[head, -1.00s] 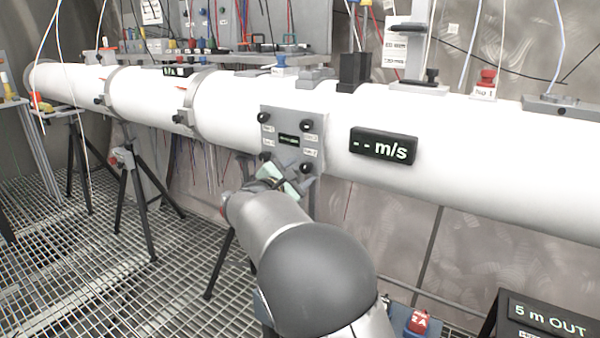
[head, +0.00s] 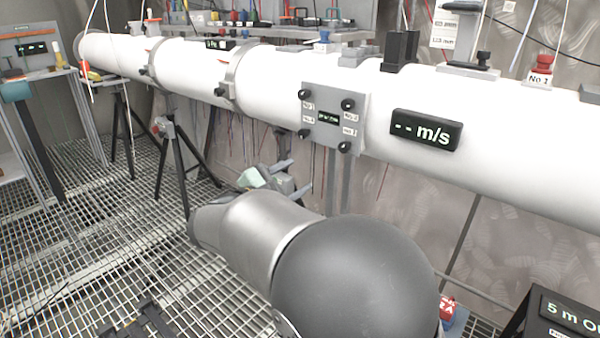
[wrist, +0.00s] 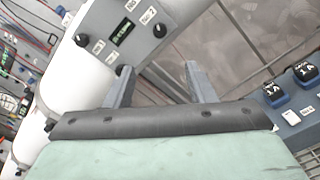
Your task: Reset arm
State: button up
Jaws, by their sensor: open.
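My gripper (head: 293,181) is open and empty, held in front of and below the white pipe (head: 275,80) in the head view. It also shows in the wrist view, where its two fingers (wrist: 158,85) stand apart with nothing between them. A grey knob panel (head: 333,122) with four-cornered dark knobs and a small display sits on the pipe, beyond my gripper and apart from it. The same panel (wrist: 155,50) is at the top of the wrist view. My arm fills the lower middle of the head view and hides part of the grating.
A black "-- m/s" display (head: 426,130) is on the pipe. Black tripod legs (head: 180,165) stand under the pipe at left. A "5 m OUT" box (head: 568,312) is at lower right. Boxes marked "1 A" (wrist: 304,73) show in the wrist view. Grating floor (head: 110,235) is open at left.

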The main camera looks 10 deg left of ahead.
jog(key=s+d+r+m+g+p, duration=0.1)
jog(key=s+d+m+g+p, duration=0.25)
jog(key=d, duration=0.55)
jog(key=s+d+m+g+p, duration=0.3)
jog(key=d+g+p, duration=0.1)
jog(key=d, duration=0.4)
jog(key=s+d+r+m+g+p, duration=0.1)
jog(key=s+d+m+g+p, duration=0.25)
jog(key=d, duration=0.55)
jog(key=s+d+r+m+g+y+p, duration=0.2)
jog(key=s+m+y+p, duration=0.7)
jog(key=s, duration=0.9)
jog(key=m+g+p, duration=0.1)
jog(key=m+g, duration=0.1)
jog(key=shift+m+p, duration=0.3)
jog(key=shift+m, duration=0.1)
jog(key=shift+d+r, duration=0.15)
